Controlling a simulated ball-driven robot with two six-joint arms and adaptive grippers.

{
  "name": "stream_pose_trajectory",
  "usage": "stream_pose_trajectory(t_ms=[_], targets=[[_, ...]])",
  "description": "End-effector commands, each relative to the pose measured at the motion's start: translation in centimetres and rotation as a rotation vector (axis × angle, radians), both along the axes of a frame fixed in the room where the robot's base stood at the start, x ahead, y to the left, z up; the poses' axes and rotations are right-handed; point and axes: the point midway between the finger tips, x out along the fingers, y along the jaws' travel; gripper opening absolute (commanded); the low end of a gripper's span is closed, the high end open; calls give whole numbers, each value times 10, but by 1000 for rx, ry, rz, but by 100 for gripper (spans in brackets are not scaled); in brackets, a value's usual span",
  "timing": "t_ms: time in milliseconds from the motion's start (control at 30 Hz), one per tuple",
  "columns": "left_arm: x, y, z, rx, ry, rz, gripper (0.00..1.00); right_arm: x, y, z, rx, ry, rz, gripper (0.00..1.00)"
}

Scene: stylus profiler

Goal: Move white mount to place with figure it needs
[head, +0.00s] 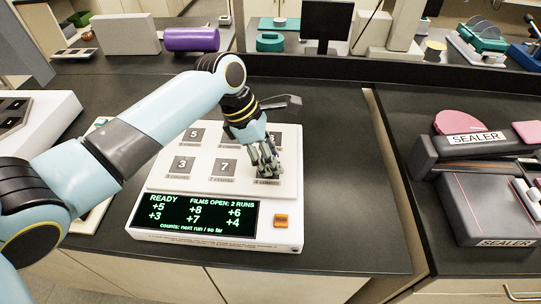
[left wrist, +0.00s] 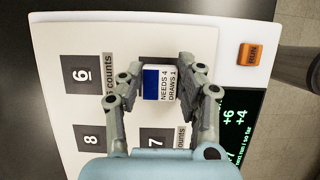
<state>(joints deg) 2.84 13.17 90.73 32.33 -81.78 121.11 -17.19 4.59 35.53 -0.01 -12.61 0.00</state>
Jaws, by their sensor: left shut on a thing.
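The white mount (left wrist: 174,83) has a blue patch and a label reading "NEEDS 4 DRAWS 1". My left gripper (left wrist: 160,85) is shut on it, one finger on each side. In the head view the left gripper (head: 264,170) points down over the front-right place of the white profiler (head: 220,222), the one marked "4 counts". The gripper hides most of that place and the mount there. I cannot tell whether the mount touches the surface. My right gripper is not in view.
The places marked 7 (head: 223,172), 3 (head: 182,166) and 5 (head: 193,135) look bare. The display (head: 196,221) reads "READY, FILMS OPEN: 2 RUNS". An orange RUN button (head: 281,221) is beside it. A sealer (head: 480,190) stands on the right bench.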

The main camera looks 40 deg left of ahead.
Motion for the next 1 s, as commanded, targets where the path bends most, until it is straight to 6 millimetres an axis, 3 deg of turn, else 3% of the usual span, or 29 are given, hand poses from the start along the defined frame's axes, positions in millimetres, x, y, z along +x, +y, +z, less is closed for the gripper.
stream_pose_trajectory(t_ms=[1000], targets=[[-1,-1,-9,0,0,0,0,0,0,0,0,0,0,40]])
